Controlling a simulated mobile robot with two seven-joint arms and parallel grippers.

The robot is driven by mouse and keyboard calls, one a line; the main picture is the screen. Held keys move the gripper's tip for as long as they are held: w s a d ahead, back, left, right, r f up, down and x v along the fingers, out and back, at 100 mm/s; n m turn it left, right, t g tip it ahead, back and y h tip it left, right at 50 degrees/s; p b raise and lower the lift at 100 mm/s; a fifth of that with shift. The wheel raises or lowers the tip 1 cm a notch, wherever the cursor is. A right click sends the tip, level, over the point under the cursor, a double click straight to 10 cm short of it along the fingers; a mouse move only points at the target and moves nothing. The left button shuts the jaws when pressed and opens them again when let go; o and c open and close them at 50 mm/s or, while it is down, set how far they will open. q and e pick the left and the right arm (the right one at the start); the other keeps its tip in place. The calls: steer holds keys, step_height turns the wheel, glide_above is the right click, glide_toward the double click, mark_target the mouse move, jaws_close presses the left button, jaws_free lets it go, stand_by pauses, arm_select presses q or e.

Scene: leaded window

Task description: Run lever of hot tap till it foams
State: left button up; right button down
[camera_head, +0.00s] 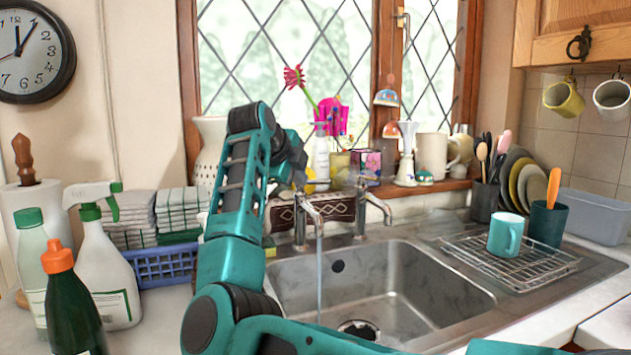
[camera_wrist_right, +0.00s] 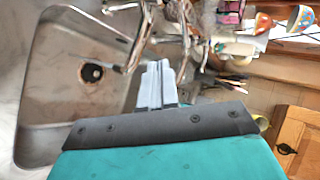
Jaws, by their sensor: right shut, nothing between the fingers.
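Two metal taps stand behind the steel sink (camera_head: 460,283): the left tap (camera_head: 301,222) and the right tap (camera_head: 375,205). Which one is hot is not marked clearly. A thin stream of water (camera_head: 319,275) falls from the left tap's spout into the basin; I see no clear foam. My right gripper (camera_head: 299,178) is at the top of the left tap, partly hidden by its own wrist. In the right wrist view its pale fingers (camera_wrist_right: 157,68) are shut and empty, close to the tap metal; I cannot tell whether they touch. My left gripper is out of view.
A wire rack (camera_head: 525,266) with a teal mug (camera_head: 505,235) stands right of the basin. The windowsill behind the taps is crowded. The basin is open and empty.

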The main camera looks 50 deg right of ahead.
mark_target(317, 181)
steer(key=w+d+f, duration=0.1)
steer(key=d, duration=0.1)
steer(key=w+d+f, duration=0.1)
steer(key=d, duration=0.2)
steer(key=d+f, duration=0.1)
steer(key=d, duration=0.1)
steer(key=shift+w+d+f, duration=0.15)
steer(key=shift+w+d, duration=0.2)
steer(key=shift+w, duration=0.05)
steer(key=shift+w+d, duration=0.2)
steer(key=shift+d, duration=0.3)
steer(key=shift+d, duration=0.1)
